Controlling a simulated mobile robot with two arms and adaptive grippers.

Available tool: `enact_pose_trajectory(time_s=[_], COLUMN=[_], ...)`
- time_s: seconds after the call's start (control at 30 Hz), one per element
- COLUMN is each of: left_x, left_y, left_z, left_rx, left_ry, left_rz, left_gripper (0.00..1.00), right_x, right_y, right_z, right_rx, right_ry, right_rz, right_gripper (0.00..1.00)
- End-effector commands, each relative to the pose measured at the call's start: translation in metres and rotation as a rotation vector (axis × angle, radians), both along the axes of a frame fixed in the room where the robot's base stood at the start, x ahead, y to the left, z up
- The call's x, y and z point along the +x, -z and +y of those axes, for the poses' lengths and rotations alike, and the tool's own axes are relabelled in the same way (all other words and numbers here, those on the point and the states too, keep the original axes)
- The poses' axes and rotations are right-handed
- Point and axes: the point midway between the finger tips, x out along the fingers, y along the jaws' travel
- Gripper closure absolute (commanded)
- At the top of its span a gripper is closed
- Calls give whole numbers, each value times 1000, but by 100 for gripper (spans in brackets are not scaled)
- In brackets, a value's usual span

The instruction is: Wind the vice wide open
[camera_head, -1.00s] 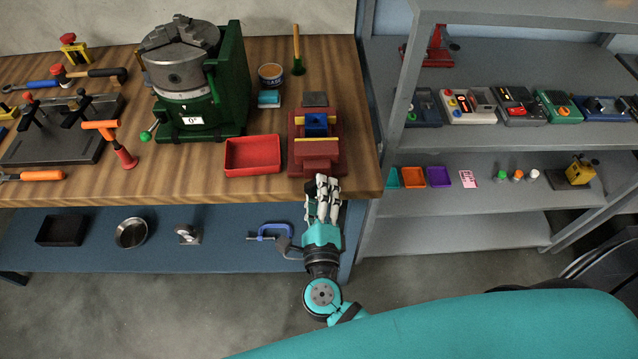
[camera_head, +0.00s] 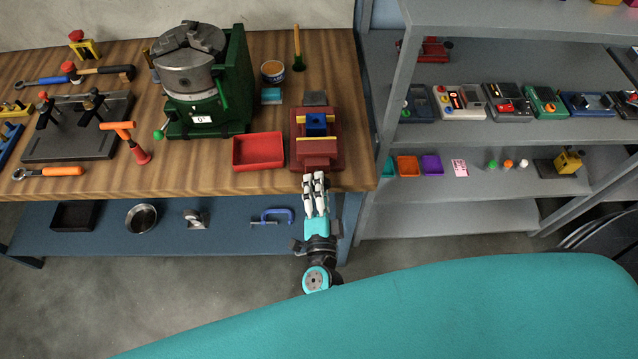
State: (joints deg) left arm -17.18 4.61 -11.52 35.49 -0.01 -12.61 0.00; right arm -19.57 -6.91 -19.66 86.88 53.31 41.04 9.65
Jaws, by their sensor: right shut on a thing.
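The red vice (camera_head: 318,160) stands at the front right edge of the wooden bench, with yellow jaw faces and a blue block (camera_head: 316,124) between them. My right gripper (camera_head: 315,180) is at the front end of the vice, just off the bench edge, its white fingers pointing up toward the vice. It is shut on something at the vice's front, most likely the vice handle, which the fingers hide. My left gripper is not in view.
A red tray (camera_head: 258,152) lies just left of the vice. A green rotary chuck (camera_head: 205,85) stands farther left. A grey shelf unit (camera_head: 450,135) with several devices rises to the right. A blue clamp (camera_head: 272,216) lies on the lower shelf.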

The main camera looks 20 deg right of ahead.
Motion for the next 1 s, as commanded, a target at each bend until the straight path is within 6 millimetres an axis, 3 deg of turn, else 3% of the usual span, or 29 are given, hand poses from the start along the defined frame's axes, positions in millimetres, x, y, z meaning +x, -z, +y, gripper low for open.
enact_pose_trajectory(time_s=[0.33,0.87,0.9,1.0], left_x=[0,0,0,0], left_y=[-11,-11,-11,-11], left_z=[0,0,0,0], left_rx=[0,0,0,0], left_ry=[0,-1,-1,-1], left_rz=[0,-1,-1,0], left_gripper=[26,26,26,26], right_x=[3,3,3,3], right_y=[-4,-5,-5,-4], right_z=[-1,-1,-1,-1], right_rx=[-126,-147,-147,-146], right_ry=[3,3,3,2], right_rz=[28,31,31,33], right_gripper=[82,82,45,32])
